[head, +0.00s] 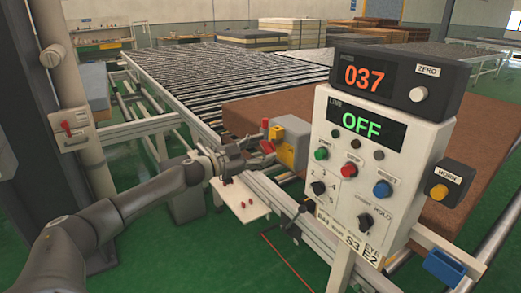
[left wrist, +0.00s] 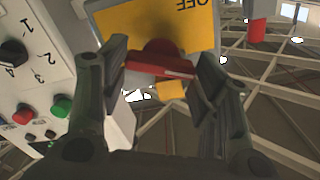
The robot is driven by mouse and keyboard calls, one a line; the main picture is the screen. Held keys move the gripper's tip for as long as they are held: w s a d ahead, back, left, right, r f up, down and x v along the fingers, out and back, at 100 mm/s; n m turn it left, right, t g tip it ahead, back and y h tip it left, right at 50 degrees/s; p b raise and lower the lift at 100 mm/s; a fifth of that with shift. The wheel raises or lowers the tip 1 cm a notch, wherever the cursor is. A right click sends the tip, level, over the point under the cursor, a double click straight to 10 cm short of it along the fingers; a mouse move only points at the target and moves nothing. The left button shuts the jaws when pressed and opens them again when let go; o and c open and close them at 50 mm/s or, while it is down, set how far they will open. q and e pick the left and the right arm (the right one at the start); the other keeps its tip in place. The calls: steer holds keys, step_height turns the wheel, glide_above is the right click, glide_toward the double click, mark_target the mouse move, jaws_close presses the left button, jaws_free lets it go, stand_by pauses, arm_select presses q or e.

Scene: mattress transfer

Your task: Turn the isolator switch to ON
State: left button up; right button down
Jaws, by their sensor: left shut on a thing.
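The isolator switch is a yellow-fronted box (head: 287,152) with a red handle (head: 267,146), at the left side of the control panel in the head view. The left wrist view shows the yellow plate (left wrist: 155,28) upside down with the word OFF on it, and the red handle (left wrist: 160,62) below it. My left gripper (head: 258,153) reaches the handle from the left. Its two fingers (left wrist: 158,78) stand on either side of the handle and are shut on it. The ON mark cannot be made out. My right gripper is out of view.
The white control panel (head: 335,215) has knobs, coloured buttons and a display (head: 366,125) reading OFF; a dark box (head: 400,78) above reads 037. A small white shelf (head: 240,199) sits below my gripper. A roller conveyor (head: 215,78) and brown mattress (head: 245,110) lie behind.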

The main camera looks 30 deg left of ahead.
arm_select(q)
steer(key=m, duration=0.2)
steer(key=shift+m, duration=0.4)
steer(key=m, duration=0.3)
steer(key=shift+d+f+m+b, duration=0.1)
steer(key=shift+m+b, duration=0.2)
steer(key=shift+b, duration=0.1)
steer(key=m+b, duration=0.1)
steer(key=m, duration=0.2)
steer(key=shift+m+b, duration=0.5)
steer(key=shift+m, duration=1.1)
steer(key=o, duration=1)
steer(key=shift+f, duration=0.1)
